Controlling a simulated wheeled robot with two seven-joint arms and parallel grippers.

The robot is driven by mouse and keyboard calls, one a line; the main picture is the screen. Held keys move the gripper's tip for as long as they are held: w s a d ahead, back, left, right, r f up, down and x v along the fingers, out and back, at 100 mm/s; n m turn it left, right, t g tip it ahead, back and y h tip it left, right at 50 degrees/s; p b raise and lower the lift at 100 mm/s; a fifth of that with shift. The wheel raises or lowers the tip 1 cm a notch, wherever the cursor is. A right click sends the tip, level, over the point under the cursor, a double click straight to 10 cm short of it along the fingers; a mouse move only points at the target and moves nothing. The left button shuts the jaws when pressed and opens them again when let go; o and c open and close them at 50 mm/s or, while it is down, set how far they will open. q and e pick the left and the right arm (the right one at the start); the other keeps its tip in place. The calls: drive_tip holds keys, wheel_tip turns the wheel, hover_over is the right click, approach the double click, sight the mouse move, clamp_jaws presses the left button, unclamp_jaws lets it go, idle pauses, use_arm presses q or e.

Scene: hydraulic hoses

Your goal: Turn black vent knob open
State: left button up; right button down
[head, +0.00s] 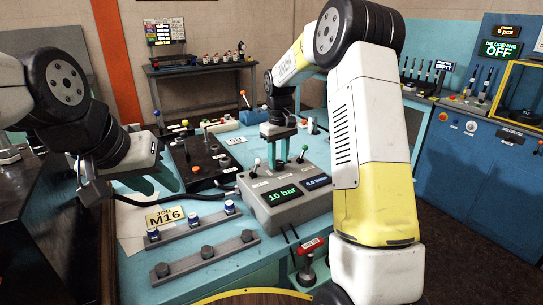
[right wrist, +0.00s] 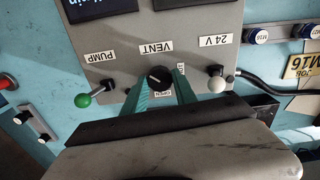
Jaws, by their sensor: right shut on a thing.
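The black vent knob (right wrist: 159,78) sits on the grey console (head: 268,211), between the VENT label (right wrist: 156,47) and a small OPEN label (right wrist: 165,94) in the right wrist view. A light mark shows on its face. My right gripper (right wrist: 161,84) is shut on the knob, with one green finger on each side. In the head view, my right gripper (head: 278,160) reaches down to the back of the console, and the knob cannot be made out there. My left gripper (head: 92,192) hangs over the left of the bench; its finger opening is unclear.
A green-tipped PUMP lever (right wrist: 84,100) and a white-tipped 24 V lever (right wrist: 216,84) flank the knob closely. The console displays read 10 bar and a second value. Rails with blue caps (head: 229,207) and dark fittings (head: 207,252) lie in front, beside an M16 card (head: 165,217).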

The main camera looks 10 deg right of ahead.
drive_tip(key=m, duration=0.5)
drive_tip(key=shift+r, duration=0.1)
drive_tip(key=shift+m, duration=2.4)
drive_tip(key=c, duration=1)
unclamp_jaws()
